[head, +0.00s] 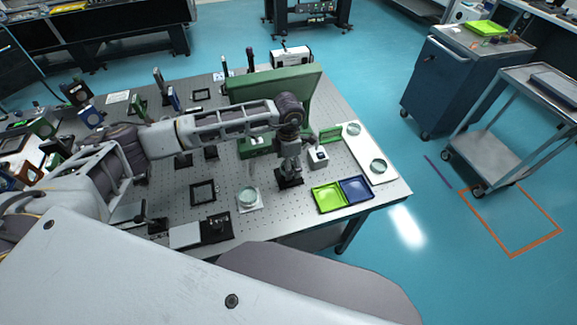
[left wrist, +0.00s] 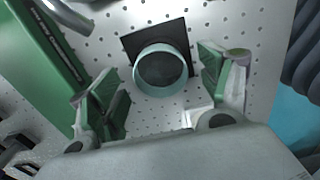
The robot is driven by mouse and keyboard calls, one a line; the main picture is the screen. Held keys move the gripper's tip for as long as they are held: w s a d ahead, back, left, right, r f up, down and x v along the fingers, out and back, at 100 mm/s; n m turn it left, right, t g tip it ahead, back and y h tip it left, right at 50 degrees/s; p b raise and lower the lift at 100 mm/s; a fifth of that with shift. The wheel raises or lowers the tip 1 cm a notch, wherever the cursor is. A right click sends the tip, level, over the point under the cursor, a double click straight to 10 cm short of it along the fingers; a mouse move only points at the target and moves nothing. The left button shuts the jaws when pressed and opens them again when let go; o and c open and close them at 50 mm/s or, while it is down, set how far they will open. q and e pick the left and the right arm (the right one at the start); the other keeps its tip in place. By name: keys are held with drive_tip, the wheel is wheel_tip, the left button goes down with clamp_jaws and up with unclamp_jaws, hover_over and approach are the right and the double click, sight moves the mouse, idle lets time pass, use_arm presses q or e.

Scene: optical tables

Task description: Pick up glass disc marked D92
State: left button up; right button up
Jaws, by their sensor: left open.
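Several round glass discs are in view, and I cannot read a D92 mark on any. In the left wrist view, one thick teal-rimmed glass disc (left wrist: 161,72) sits over a black square plate (left wrist: 136,38). My left gripper (left wrist: 162,78) is open, its green-padded fingers on either side of this disc and apart from it. In the head view my left gripper (head: 289,164) hangs over a black base (head: 290,181) and hides what is on it. Another disc (head: 248,196) sits on a white card; two more (head: 353,128) (head: 378,166) lie on a white board. My right gripper is not in view.
A green tray (head: 328,198) and a blue tray (head: 356,189) lie near the table's right corner. A white cube (head: 318,157) stands right of the gripper. A tall green block (head: 308,92) rises behind it. Black frames and mounts stand on the perforated table (head: 225,175).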

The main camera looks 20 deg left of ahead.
use_arm(q)
drive_tip(key=shift+f, duration=0.4)
drive_tip(key=c, duration=1.2)
